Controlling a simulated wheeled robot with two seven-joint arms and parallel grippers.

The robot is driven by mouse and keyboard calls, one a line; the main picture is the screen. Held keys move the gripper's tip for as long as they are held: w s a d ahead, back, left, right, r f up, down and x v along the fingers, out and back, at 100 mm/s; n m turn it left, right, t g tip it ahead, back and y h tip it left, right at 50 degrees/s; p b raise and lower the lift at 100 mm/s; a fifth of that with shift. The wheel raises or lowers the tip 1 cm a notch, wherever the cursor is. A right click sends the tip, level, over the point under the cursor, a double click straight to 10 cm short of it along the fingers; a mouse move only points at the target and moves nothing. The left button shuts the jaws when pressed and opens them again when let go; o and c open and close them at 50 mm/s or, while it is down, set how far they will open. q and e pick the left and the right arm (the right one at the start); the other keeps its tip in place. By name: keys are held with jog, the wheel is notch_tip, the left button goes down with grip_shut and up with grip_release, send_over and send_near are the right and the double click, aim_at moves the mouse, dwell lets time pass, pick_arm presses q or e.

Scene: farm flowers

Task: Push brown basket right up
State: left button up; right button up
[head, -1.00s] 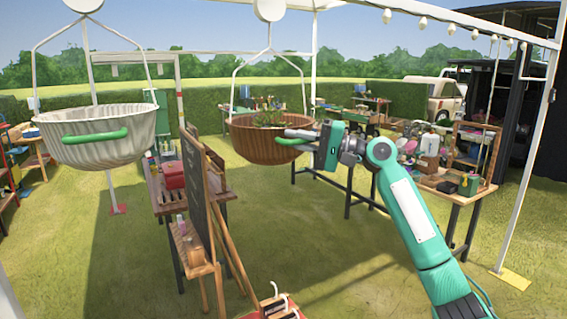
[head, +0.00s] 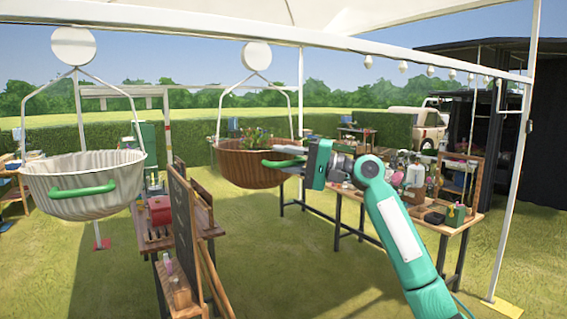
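The brown basket (head: 243,171) hangs from a white frame under the canopy bar, with plants in it and a green handle (head: 284,162) on its near right side. My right gripper (head: 291,156) is at that handle, its fingers reaching over the basket's right rim. Whether the fingers are closed around the handle is too small to tell. A white basket (head: 85,185) with a green handle hangs at the left. My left gripper is not in view.
A chalkboard easel (head: 185,225) stands below and between the baskets, beside a wooden table with a red box (head: 160,210). A cluttered table (head: 460,226) stands behind my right arm. A white post (head: 512,190) stands at the right. Grass is open between the tables.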

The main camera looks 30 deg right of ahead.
jog(key=shift+o, duration=0.2)
jog(key=shift+w+a+f, duration=0.1)
jog(key=shift+f, duration=0.05)
jog(key=shift+s+d+f+b, duration=0.2)
jog(key=shift+d+b, duration=0.1)
jog(key=b+v, duration=0.7)
jog(key=v, duration=0.6)
jog(key=shift+r, duration=0.25)
